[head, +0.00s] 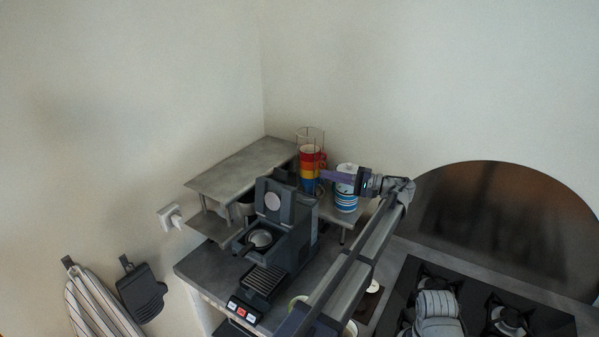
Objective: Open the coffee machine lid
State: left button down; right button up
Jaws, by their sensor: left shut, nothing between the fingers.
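The dark grey coffee machine (293,247) stands on the counter in the corner. Its lid (286,205) stands raised, about upright, with a pale round disc on its inner face. The round opening (260,239) of the machine is uncovered below it. My left gripper (325,177) is shut and empty. My right gripper is not in view.
Stacked coloured mugs (309,158) in a wire rack and a blue-striped canister (346,197) stand behind. A grey shelf (237,168) is at the back left. A hob (480,310) is at the right. My left arm crosses over the counter (200,268).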

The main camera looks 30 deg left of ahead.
pick_arm(q)
jog(key=s+a+r+p, duration=0.1)
jog(key=s+a, duration=0.4)
jog(key=a, duration=0.5)
jog(key=shift+s, duration=0.25)
